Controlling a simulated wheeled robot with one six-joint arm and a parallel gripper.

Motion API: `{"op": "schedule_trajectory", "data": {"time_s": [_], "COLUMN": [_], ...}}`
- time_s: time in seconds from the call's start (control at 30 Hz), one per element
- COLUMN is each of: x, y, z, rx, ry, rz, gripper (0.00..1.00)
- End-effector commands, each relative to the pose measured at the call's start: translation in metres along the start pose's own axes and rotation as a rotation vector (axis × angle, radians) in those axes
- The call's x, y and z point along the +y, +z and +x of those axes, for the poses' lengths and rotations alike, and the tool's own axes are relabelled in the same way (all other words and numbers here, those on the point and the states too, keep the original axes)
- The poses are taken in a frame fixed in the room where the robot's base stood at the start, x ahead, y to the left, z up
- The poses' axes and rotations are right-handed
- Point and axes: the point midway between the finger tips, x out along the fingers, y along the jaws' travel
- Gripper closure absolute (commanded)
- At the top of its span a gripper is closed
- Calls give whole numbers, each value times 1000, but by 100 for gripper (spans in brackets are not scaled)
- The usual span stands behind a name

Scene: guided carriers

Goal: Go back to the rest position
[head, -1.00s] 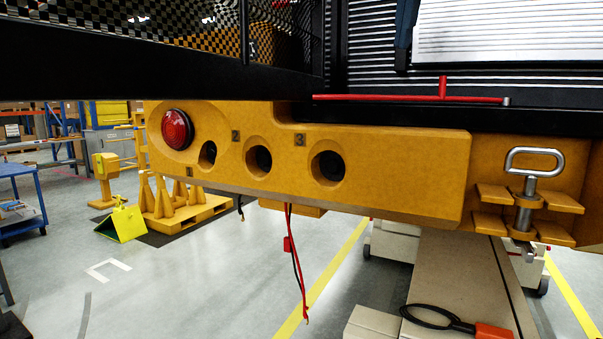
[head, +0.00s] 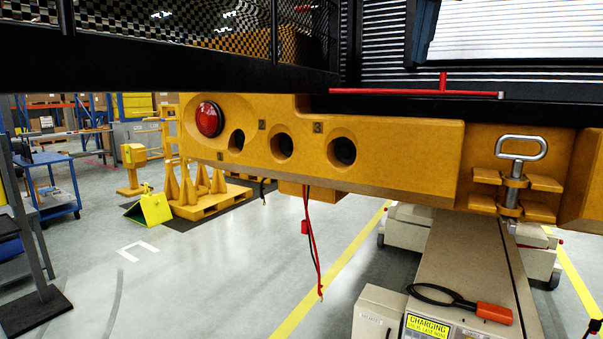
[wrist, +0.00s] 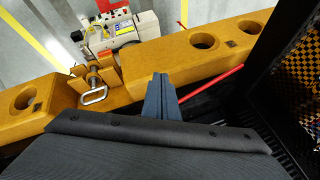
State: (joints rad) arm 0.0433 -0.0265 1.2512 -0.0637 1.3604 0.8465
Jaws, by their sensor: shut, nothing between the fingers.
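My gripper (wrist: 160,82) shows in the wrist view as two blue-grey fingers pressed together, shut and empty. It is above the yellow beam (wrist: 195,58), and I cannot tell how far above. A blue-grey part that looks like my gripper (head: 424,30) hangs at the top of the head view, in front of the white slatted panel and above the red bar (head: 420,92). Its upper end is out of frame.
The yellow beam (head: 400,150) has a red lamp (head: 209,119), round holes and a looped steel pin (head: 521,150). Red and black wires (head: 311,245) hang below. A beige carrier (head: 460,255) bears a black cable with an orange plug (head: 494,312).

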Motion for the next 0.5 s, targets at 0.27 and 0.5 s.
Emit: {"op": "schedule_trajectory", "data": {"time_s": [0.27, 0.5], "x": [11, 42], "y": [24, 72], "z": [68, 164], "rx": [-45, -117], "ry": [27, 61], "rz": [-107, -263], "gripper": [100, 100]}}
